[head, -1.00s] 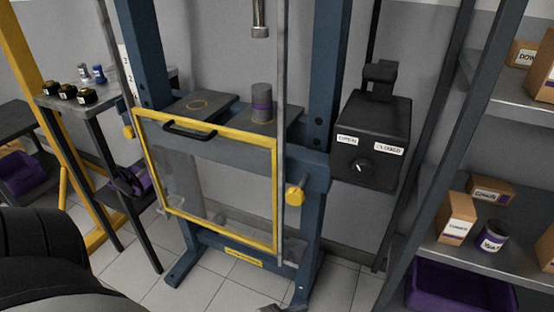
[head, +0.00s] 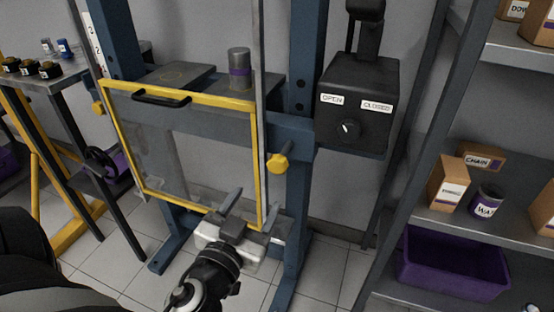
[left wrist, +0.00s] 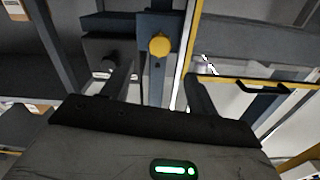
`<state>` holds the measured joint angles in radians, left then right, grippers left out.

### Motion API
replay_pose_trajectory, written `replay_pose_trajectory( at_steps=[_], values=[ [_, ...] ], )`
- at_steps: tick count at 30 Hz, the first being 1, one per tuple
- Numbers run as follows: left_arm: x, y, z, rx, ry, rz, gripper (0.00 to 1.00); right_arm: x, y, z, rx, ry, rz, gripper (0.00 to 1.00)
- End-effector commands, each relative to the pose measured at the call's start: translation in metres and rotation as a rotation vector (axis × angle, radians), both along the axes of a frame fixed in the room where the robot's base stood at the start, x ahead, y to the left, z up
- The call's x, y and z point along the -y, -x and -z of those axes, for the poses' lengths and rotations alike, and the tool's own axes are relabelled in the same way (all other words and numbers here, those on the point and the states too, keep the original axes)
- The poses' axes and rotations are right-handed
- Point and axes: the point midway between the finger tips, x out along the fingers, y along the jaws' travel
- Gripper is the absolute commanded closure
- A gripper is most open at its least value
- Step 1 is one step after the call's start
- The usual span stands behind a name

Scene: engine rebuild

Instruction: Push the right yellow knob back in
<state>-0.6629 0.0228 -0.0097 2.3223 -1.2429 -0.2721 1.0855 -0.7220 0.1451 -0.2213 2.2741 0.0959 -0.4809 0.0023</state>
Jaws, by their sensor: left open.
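The right yellow knob (head: 278,163) sits on the blue press frame, just right of the yellow-edged clear guard (head: 187,97). How far it stands out is hard to tell. My left gripper (head: 255,202) is open and empty, below the knob and in front of the guard's lower right corner, apart from the knob. In the left wrist view the yellow knob (left wrist: 160,44) shows beyond the gap between my open left fingers (left wrist: 160,88). My right gripper is not in view.
A black control box (head: 357,105) with OPEN and CLOSED labels is right of the knob. A grey cylinder (head: 239,70) stands on the press bed behind the guard. A second yellow knob (head: 98,107) is at the guard's left. Shelves (head: 460,218) with boxes stand at right.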

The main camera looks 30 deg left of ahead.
Motion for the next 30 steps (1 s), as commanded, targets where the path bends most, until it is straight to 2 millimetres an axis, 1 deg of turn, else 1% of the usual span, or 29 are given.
replay_pose_trajectory(
  at_steps=[1,5,9,15,18,21,30],
  values=[
    [-0.002,-0.012,-0.007,0.003,-0.004,0.004,0.41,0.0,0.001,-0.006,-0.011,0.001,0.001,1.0],
    [-0.009,-0.041,-0.006,0.003,-0.003,0.003,0.41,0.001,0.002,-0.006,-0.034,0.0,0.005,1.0],
    [-0.017,-0.07,-0.005,0.002,-0.004,0.0,0.41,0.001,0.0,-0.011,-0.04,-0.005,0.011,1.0],
    [-0.025,-0.103,-0.002,0.0,-0.001,-0.001,0.41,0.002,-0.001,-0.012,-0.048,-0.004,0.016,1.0],
    [-0.027,-0.113,-0.001,-0.002,-0.001,0.0,0.41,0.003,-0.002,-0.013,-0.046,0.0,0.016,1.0],
    [-0.029,-0.119,0.0,-0.002,0.0,0.0,0.41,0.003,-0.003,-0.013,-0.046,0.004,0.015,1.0],
    [-0.029,-0.122,0.001,-0.003,0.002,0.0,0.41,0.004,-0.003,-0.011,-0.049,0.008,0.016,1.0]
  ],
)
